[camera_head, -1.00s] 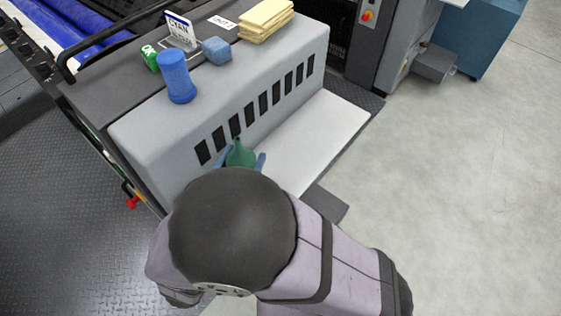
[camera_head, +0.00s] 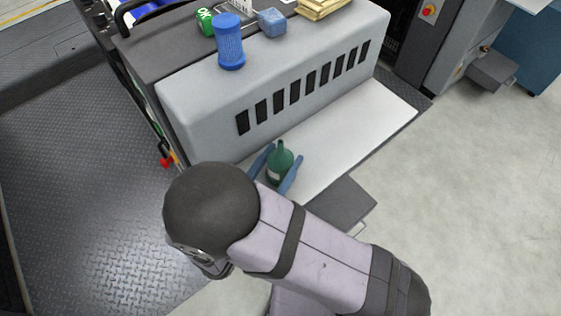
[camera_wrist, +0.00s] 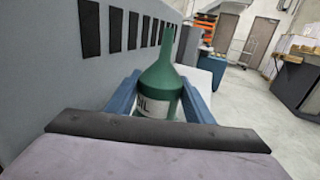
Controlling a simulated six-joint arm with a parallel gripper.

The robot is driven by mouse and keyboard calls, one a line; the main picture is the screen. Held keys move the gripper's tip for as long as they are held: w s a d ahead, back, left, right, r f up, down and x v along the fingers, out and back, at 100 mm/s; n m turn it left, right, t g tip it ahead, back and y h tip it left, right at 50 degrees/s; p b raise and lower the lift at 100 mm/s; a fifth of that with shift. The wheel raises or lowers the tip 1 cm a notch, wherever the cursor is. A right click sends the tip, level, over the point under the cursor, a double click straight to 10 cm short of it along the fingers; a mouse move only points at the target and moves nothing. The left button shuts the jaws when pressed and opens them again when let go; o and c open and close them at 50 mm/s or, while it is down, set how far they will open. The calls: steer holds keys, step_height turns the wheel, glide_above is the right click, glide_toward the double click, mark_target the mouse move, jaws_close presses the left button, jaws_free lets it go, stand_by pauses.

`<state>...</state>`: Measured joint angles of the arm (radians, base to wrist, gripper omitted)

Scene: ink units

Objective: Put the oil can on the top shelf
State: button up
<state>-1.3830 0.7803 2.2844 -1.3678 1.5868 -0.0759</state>
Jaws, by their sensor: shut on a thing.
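The green oil can (camera_head: 281,160) has a narrow spout and a pale label; in the wrist view the oil can (camera_wrist: 162,84) stands upright with "OIL" partly readable. My gripper (camera_head: 277,166) is shut on it, one blue finger on each side. The can is over the white lower ledge (camera_head: 345,135) in front of the vented grey machine; I cannot tell whether its base touches the ledge. The machine's grey top (camera_head: 185,75) is the higher surface behind, with things along it.
On the machine top are a blue cylinder (camera_head: 230,42), a blue block (camera_head: 272,22), a green can (camera_head: 206,20) and a yellow stack (camera_head: 322,8). A red knob (camera_head: 166,161) sticks out at the left end.

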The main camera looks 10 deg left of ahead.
steer(key=shift+f, duration=0.5)
steer(key=shift+f, duration=0.1)
steer(key=o, duration=1.3)
steer(key=shift+o, duration=0.2)
steer(key=b+v, duration=0.1)
steer(key=v, duration=1.1)
steer(key=shift+b, duration=0.3)
